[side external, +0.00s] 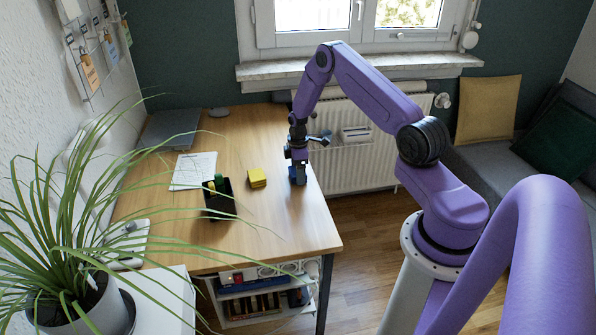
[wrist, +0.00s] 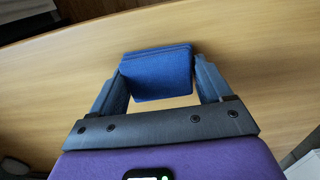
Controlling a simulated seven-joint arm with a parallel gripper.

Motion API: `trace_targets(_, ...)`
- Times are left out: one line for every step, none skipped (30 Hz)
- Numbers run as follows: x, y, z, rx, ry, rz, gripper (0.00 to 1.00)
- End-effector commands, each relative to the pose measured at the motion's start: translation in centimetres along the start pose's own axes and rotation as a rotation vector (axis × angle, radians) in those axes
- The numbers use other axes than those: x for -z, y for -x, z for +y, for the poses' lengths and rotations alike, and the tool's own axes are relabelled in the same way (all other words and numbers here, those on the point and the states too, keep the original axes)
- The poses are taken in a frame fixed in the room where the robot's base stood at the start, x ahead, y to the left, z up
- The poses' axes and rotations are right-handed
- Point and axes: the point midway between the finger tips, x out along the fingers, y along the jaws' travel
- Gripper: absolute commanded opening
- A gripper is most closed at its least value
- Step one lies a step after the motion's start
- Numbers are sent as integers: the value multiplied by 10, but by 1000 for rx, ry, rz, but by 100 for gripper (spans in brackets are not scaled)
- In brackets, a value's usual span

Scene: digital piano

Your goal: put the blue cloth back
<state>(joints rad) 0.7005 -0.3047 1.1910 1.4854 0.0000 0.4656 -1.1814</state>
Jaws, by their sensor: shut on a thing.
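The blue cloth (wrist: 157,75) is a folded, block-like piece between my fingers in the wrist view. My gripper (wrist: 158,82) is shut on it, with one finger against each side. In the side external view my gripper (side external: 297,178) points down at the right part of the wooden desk (side external: 270,225), near its right edge. Only a small bit of blue shows there, low between the fingers. I cannot tell whether the cloth touches the desk top.
A yellow block (side external: 257,178) lies left of my gripper. Left of that stand a black organizer (side external: 219,205) and white paper (side external: 194,171). A grey laptop (side external: 171,129) lies at the back left. A plant (side external: 75,260) overhangs the front left. The desk's front right is clear.

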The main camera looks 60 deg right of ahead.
Motion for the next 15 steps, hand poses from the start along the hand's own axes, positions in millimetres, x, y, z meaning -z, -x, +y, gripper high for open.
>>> trace_targets(0, -2, 0, -1, 0, 0, 50)
trace_targets(0, -2, 0, -1, 0, 0, 50)
trace_targets(0, -2, 0, -1, 0, 1, 50)
trace_targets(0, -2, 0, -2, 0, 1, 50)
trace_targets(0, -2, 0, -1, 0, 1, 50)
trace_targets(0, -2, 0, -1, 0, 1, 50)
trace_targets(0, -2, 0, -1, 0, 0, 50)
trace_targets(0, -2, 0, -1, 0, 0, 50)
trace_targets(0, -2, 0, -1, 0, 0, 50)
trace_targets(0, -3, 0, -1, 0, 0, 50)
trace_targets(0, -4, 0, -1, 0, 0, 50)
trace_targets(0, -5, 0, 0, 0, 0, 50)
trace_targets(0, -5, 0, 0, 0, 0, 50)
trace_targets(0, -5, 0, -1, 0, 0, 88)
trace_targets(0, -5, 0, -1, 0, 0, 100)
